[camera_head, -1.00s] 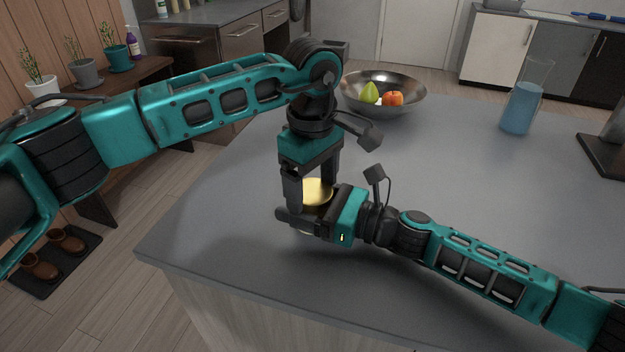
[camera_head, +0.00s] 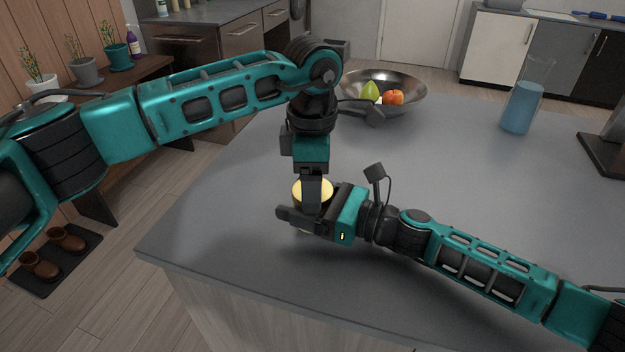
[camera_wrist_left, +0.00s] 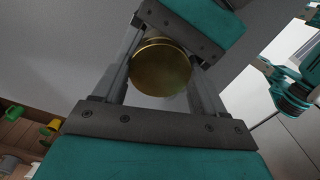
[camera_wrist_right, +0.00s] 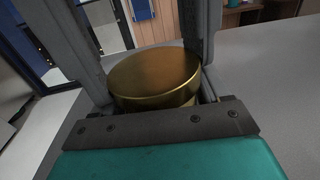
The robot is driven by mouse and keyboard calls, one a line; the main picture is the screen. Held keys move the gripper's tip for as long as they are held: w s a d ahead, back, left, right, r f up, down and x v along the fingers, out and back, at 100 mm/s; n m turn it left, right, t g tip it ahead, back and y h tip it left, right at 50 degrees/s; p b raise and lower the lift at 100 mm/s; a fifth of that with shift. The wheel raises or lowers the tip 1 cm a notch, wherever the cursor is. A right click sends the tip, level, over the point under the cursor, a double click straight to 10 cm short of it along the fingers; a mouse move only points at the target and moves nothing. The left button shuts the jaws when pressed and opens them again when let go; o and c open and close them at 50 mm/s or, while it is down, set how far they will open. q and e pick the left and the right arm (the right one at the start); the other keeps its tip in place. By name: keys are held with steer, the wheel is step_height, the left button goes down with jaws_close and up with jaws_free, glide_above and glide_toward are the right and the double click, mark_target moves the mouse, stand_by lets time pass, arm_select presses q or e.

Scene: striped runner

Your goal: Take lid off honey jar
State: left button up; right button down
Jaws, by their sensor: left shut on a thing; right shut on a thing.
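The honey jar's round gold lid (camera_head: 299,190) shows above my right gripper near the counter's front left. It is also in the left wrist view (camera_wrist_left: 160,72) and the right wrist view (camera_wrist_right: 155,76). My left gripper (camera_head: 312,205) points straight down from above and is shut on the lid, one finger on each side. My right gripper (camera_head: 302,222) comes in level from the right and is shut on the jar, below the lid. Only a narrow gold band of the jar (camera_wrist_right: 188,102) shows under the lid; fingers hide most of it. I see no clear gap between lid and jar.
The grey counter (camera_head: 230,225) is bare around the jar, with its edge close in front and to the left. A metal bowl (camera_head: 352,97) with fruit stands behind. A glass of blue liquid (camera_head: 519,110) stands at the back right.

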arm_select(q)
steer(key=n, duration=0.2)
steer(key=shift+n, duration=0.3)
steer(key=o, duration=1.1)
steer(key=shift+o, duration=0.3)
steer(key=shift+s+d, duration=0.1)
